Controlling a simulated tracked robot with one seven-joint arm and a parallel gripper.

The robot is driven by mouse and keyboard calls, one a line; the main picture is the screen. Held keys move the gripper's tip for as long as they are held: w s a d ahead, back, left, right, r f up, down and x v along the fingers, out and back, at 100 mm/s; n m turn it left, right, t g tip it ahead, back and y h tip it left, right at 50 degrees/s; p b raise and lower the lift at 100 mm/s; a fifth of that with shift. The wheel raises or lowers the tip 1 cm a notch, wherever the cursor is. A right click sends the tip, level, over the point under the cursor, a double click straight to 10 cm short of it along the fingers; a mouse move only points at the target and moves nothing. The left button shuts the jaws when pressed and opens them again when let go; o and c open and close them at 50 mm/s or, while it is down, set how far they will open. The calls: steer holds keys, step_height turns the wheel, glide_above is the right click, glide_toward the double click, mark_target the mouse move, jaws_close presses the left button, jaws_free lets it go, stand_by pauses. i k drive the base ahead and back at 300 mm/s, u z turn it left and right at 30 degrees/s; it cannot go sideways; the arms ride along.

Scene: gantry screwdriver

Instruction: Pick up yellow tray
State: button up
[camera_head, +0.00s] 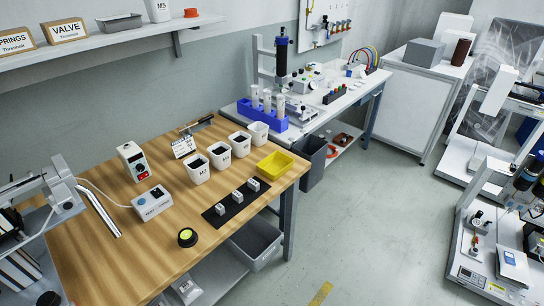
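The yellow tray (275,165) sits on the wooden workbench (165,239), near its right end. It looks like a shallow open bin, and it appears empty. It stands behind a black mat (225,207) that carries several small white blocks. My gripper cannot be made out in this view.
Several white cups (198,172) stand left of and behind the tray. A white device (151,202) and a round black-and-yellow item (187,237) lie further left. A blue rack (262,117) stands on the table behind. The floor (370,220) right of the bench is mostly clear.

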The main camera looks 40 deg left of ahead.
mark_target(274, 165)
steer(key=u, duration=0.35)
steer(key=i, duration=0.9)
steer(key=u, duration=1)
steer(key=i, duration=0.55)
steer(key=u, duration=0.25)
steer(key=k, duration=0.9)
steer(key=u, duration=0.2)
steer(key=i, duration=0.9)
steer(key=z, duration=0.1)
